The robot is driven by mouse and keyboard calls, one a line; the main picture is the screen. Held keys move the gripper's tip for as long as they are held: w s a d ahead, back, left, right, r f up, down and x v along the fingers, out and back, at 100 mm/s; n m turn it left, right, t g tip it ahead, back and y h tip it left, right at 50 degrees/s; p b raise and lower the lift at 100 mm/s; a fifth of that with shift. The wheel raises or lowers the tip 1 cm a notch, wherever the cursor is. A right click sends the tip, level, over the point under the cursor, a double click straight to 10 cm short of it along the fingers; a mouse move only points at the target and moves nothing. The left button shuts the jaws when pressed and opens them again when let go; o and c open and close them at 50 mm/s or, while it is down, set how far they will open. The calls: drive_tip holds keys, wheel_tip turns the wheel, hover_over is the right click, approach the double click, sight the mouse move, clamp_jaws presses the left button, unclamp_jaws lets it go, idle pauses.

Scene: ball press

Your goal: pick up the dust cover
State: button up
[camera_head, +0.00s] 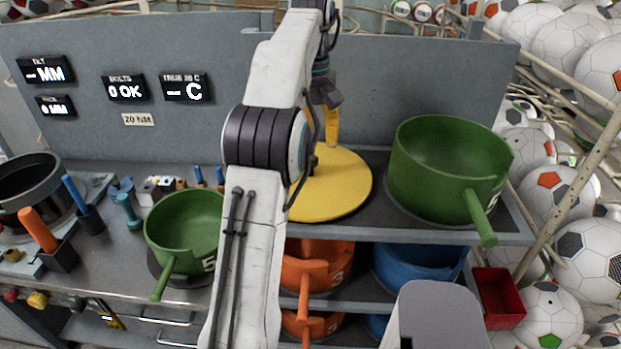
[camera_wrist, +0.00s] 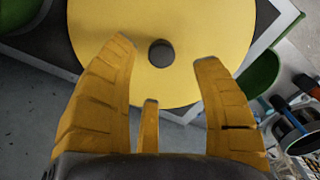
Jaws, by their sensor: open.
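The dust cover looks to be a round yellow disc (camera_head: 343,187) lying flat on the upper grey shelf, partly hidden by my arm in the head view. In the wrist view the yellow disc (camera_wrist: 190,20) fills the top middle, with a short dark round knob (camera_wrist: 161,52) at its centre. My gripper (camera_wrist: 163,62) is open and empty. Its two yellow outer fingers appear on either side of the knob in the picture, with a shorter finger-like part between them. In the head view the gripper (camera_head: 332,127) points down over the disc. I cannot tell the exact height gap.
A large green pot (camera_head: 450,165) stands right of the disc, its handle past the shelf edge. A smaller green pot (camera_head: 185,225) sits lower left. Orange (camera_head: 318,262) and blue (camera_head: 415,268) pots fill the shelf below. A grey panel (camera_head: 420,75) rises behind.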

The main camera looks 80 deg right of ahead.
sight(311, 161)
drive_tip(key=shift+f+b, duration=1)
drive_tip(key=shift+f, duration=2.1)
drive_tip(key=shift+c, duration=0.2)
clamp_jaws()
